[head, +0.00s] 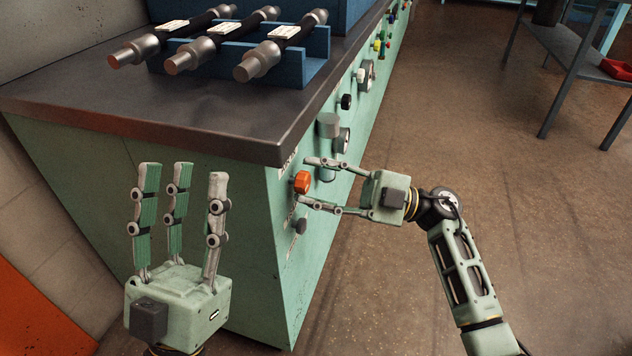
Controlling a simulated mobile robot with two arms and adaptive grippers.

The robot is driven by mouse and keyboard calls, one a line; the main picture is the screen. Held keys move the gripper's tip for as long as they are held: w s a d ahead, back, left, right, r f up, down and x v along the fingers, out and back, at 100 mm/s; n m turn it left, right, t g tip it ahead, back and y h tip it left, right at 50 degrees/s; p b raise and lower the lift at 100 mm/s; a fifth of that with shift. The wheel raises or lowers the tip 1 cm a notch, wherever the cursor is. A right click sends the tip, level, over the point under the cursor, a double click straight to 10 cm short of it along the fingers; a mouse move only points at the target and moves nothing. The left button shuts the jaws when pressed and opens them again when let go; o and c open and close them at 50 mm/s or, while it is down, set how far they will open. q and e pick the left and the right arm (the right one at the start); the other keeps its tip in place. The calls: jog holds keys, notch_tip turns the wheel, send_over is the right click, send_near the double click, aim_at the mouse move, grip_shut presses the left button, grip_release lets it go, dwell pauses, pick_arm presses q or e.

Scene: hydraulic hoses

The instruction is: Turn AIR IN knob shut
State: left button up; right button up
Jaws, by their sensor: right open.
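An orange-red knob (302,182) sits on the green front panel of the bench, near its corner. A white label (289,161) above it is too small to read, so I cannot confirm which knob is AIR IN. My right gripper (306,180) is open, with its fingers pointing left at the panel, one above and one below the orange knob. Whether they touch it I cannot tell. My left gripper (180,172) is open and empty, its fingers pointing up in front of the bench's near side.
A dark knob (300,226) sits below the orange one. A grey cylinder (328,126), gauge (343,140) and black knob (346,102) follow along the panel. Hoses (270,58) lie in a blue rack (318,48) on the dark benchtop (130,105).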

jog(key=shift+r, duration=0.15)
jog(key=c, duration=1)
jog(key=shift+w, duration=0.1)
